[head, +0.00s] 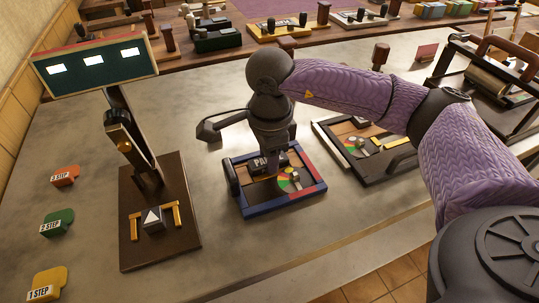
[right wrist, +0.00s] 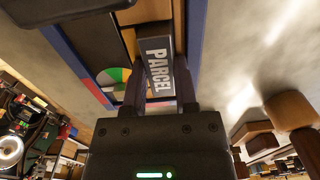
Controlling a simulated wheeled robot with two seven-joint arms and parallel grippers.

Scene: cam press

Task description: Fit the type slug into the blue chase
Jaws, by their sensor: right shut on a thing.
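The type slug (right wrist: 160,65) is a dark block with PARCEL in pale letters. It also shows in part in the head view (head: 265,161), behind my gripper. My right gripper (right wrist: 160,100) is shut on it, with one finger on each side. In the head view the right gripper (head: 270,172) points down over the chase. The blue chase (head: 283,208) is a shallow frame with blue and red edges, and its blue edge shows in the right wrist view (right wrist: 194,45). The slug is over or within the chase; I cannot tell whether it touches the floor. My left gripper is not in view.
A press stand (head: 160,240) with a screen (head: 95,62) is at the left. A second frame (head: 355,165) lies to the right, with a roller machine (head: 495,85) beyond. Step tags (head: 55,222) line the left. Bare table lies in front of the chase.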

